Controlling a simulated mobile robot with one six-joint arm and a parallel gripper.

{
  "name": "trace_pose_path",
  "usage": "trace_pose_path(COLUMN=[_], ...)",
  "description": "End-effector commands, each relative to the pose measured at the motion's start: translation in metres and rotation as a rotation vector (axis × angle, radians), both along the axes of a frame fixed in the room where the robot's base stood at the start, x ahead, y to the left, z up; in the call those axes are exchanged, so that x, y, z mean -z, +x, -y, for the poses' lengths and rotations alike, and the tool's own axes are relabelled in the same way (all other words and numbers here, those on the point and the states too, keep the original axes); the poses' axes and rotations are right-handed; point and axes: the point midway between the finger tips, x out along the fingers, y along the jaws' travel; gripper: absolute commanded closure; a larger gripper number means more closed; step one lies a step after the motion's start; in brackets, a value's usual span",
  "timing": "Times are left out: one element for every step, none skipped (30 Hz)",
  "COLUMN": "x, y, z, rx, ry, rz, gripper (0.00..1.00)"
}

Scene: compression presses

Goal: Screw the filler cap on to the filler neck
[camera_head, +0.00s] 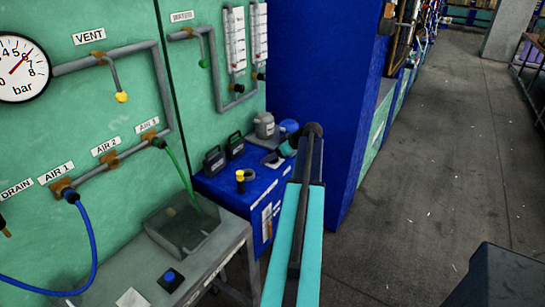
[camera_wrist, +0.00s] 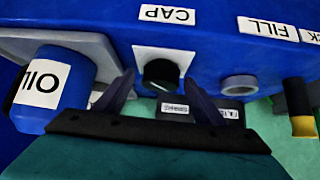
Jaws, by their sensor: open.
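The filler cap (camera_wrist: 161,74) is a small dark round knob with a green mark. In the wrist view it stands on a white square pad below the CAP label (camera_wrist: 167,14). My gripper (camera_wrist: 160,98) is open, with its two dark fingers apart on either side of the cap in the picture. I see no contact with the cap. The filler neck (camera_wrist: 239,86) is a short grey ring to the right of the cap, below the FILL label (camera_wrist: 268,27). It looks uncovered. In the head view my arm hides the cap and my gripper's fingers.
A blue OIL container (camera_wrist: 52,88) stands left of the fingers on a grey plate. A yellow-and-black fitting (camera_wrist: 301,112) is at the right. Dark labelled boxes (camera_head: 214,160) stand on the blue cabinet (camera_head: 213,184). A blue column (camera_head: 345,110) rises behind my arm.

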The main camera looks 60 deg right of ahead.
Motion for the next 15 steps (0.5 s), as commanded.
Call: trace_pose_path(x=[0.0011,0.0019,0.0027,0.0030,0.0033,0.0034,0.0034,0.0034,0.0034,0.0034,0.0034,0.0034,0.0034,0.0033,0.0033], y=[0.0023,0.0030,0.0035,0.0042,0.0045,0.0045,0.0044,0.0044,0.0043,0.0043,0.0043,0.0041,0.0041,0.0040,0.0040], z=[0.0002,0.0001,0.0001,0.0000,0.0000,0.0000,0.0000,0.0000,-0.0001,-0.0001,-0.0001,0.0000,0.0000,0.0000,0.0000], rx=[-0.001,-0.001,-0.001,-0.001,-0.001,-0.001,-0.001,-0.001,-0.001,-0.001,-0.001,-0.001,-0.001,-0.001,-0.001], ry=[0.001,-0.001,-0.001,-0.001,-0.001,-0.001,-0.001,-0.001,-0.001,-0.001,-0.001,-0.001,-0.001,-0.001,-0.001], rz=[0.000,0.000,0.000,0.000,0.000,0.000,0.000,0.000,0.000,0.000,0.000,0.000,0.000,0.000,0.000], gripper=[0.37,0.37,0.37,0.37,0.37,0.37,0.37,0.37,0.37,0.37,0.37,0.37,0.37,0.37,0.37])
